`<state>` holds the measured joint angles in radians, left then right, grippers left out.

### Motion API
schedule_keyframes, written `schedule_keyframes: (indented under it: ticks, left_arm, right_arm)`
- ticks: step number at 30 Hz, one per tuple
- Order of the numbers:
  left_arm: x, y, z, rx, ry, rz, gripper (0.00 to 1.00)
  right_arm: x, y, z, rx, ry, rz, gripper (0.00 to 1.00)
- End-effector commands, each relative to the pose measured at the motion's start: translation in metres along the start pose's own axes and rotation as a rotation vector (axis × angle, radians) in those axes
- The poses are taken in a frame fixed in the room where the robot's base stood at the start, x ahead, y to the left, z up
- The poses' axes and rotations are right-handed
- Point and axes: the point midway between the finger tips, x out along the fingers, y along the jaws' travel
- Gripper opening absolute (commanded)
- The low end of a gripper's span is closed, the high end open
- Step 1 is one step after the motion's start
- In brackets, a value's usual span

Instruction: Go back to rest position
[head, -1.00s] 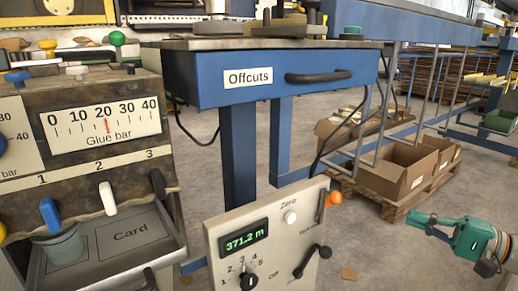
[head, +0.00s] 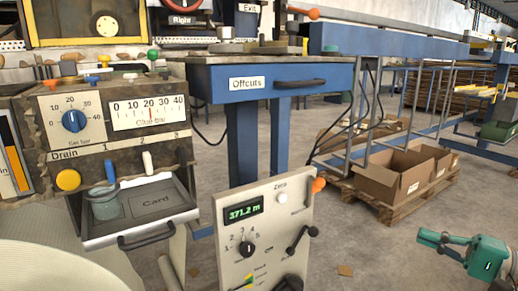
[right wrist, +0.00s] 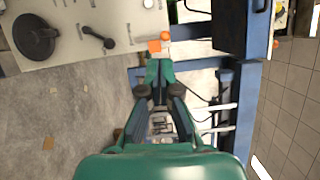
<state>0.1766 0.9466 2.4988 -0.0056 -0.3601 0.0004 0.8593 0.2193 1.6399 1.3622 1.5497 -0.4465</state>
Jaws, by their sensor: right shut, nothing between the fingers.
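My right gripper (head: 424,239) is at the right edge of the head view, green, with its fingers pointing left. It is shut and empty, above the concrete floor and to the right of the counter panel (head: 262,232). In the right wrist view the shut green fingers (right wrist: 159,70) point away from the camera, and an orange knob (right wrist: 155,46) shows just beyond their tips. I cannot tell whether they touch it. My left gripper is not in view.
The glue station (head: 150,142) with its card drawer (head: 150,222) stands at the left. The blue Offcuts drawer (head: 300,83) is behind the panel. Cardboard boxes (head: 405,180) sit on a pallet (head: 375,209). The floor (head: 380,255) around my right gripper looks clear.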

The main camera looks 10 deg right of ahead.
Motion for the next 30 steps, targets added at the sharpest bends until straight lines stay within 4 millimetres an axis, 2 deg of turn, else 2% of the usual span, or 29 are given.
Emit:
schedule_keyframes:
  ticks: [5, 11, 17, 20, 24, 27, 30]
  left_arm:
    - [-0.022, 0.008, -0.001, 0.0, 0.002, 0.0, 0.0]
    - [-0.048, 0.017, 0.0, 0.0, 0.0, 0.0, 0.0]
    - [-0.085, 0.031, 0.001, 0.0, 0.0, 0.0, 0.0]
    - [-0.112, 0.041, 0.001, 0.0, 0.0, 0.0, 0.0]
    - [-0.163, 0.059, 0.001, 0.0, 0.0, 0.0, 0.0]
    - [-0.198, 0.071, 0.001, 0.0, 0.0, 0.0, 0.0]
    - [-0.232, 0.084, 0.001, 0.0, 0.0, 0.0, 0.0]
  right_arm:
    - [0.018, 0.019, -0.001, 0.083, 0.002, 0.087, 0.0]
    - [0.041, 0.054, 0.005, 0.182, 0.0, 0.225, 0.0]
    - [0.065, 0.1, 0.028, 0.283, -0.019, 0.429, 0.0]
    - [0.076, 0.127, 0.051, 0.323, -0.042, 0.576, 0.0]
    - [0.084, 0.167, 0.103, 0.33, -0.1, 0.845, 0.0]
    - [0.08, 0.187, 0.143, 0.269, -0.155, 1.029, 0.0]
    - [0.073, 0.196, 0.18, 0.165, -0.216, 1.177, 0.0]
